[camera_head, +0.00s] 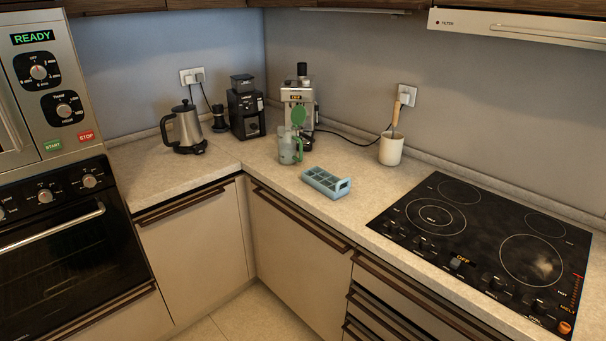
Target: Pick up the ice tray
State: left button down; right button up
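The ice tray (326,182) is light blue with several square compartments and a handle at its right end. It lies flat on the beige countertop (262,190), near the front edge of the corner section, and nothing covers it. Neither of my grippers shows in the head view.
A glass pitcher (289,150) with a green lid stands just behind the tray. A white crock (391,148) stands to the right, and a black cooktop (481,245) fills the right counter. A kettle (184,128), grinder (245,108) and espresso machine (299,105) stand behind.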

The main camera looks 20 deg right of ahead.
aim_at(331, 186)
jog(key=i+j, duration=0.25)
jog(key=i+z, duration=0.1)
jog(key=z, duration=0.25)
jog(key=i+j+z, duration=0.1)
jog(key=z, duration=0.3)
jog(key=j+z, duration=0.2)
jog(key=z, duration=0.15)
jog(key=i, duration=0.05)
